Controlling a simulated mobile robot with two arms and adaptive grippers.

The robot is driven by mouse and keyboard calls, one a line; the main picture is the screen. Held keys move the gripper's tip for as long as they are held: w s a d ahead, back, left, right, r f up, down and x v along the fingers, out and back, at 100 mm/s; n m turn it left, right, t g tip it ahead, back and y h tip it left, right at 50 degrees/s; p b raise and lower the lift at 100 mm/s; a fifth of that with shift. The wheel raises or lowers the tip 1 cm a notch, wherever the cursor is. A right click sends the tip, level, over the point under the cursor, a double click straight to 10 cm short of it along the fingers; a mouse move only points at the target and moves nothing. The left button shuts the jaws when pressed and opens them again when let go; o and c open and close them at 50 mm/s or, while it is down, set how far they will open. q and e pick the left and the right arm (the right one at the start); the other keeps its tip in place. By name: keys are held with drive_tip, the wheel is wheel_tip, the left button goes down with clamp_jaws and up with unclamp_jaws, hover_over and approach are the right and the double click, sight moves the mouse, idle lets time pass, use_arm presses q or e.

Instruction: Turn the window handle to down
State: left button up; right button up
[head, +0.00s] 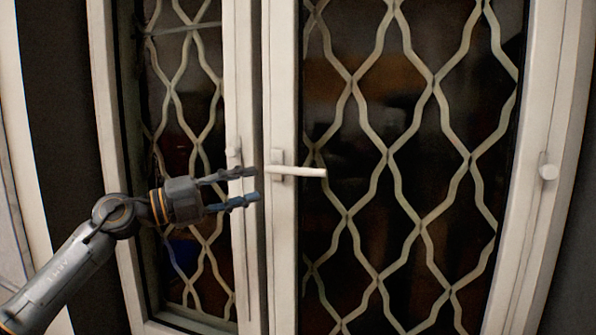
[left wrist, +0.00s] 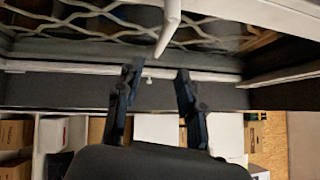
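The window handle (head: 305,172) is a white lever on the middle frame, lying about level and pointing right from its base plate (head: 277,165). In the left wrist view the white handle (left wrist: 170,22) hangs in from the top edge, just beyond the fingertips. My left gripper (head: 254,185) comes in from the left, just left of the handle base and slightly lower. Its two dark fingers are apart with nothing between them; the left wrist view shows the same open gripper (left wrist: 156,76). It appears not to touch the handle. My right gripper is not in view.
The window has pale frames and wavy grilles behind the left pane and the right pane (head: 412,150). In the left wrist view, shelves with boxes (left wrist: 52,132) stand in the background.

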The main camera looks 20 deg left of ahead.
sight(298, 172)
use_arm(q)
drive_tip(key=x, duration=0.2)
drive_tip(key=p+x, duration=0.1)
drive_tip(key=x, duration=0.1)
drive_tip(key=p+x, duration=0.1)
drive_tip(key=shift+w+d+r, duration=0.2)
drive_tip(key=shift+d+r, duration=0.1)
drive_tip(key=shift+r, duration=0.1)
drive_tip(key=p+x, duration=0.1)
drive_tip(key=x, duration=0.4)
drive_tip(key=shift+w+d+f+p, duration=0.1)
drive_tip(key=shift+w+d+p, duration=0.15)
drive_tip(key=shift+p, duration=0.15)
drive_tip(key=shift+w+d, duration=0.4)
drive_tip(key=shift+w, duration=0.05)
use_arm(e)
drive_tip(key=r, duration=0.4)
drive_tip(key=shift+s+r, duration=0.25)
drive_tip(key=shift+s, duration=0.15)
use_arm(q)
clamp_jaws()
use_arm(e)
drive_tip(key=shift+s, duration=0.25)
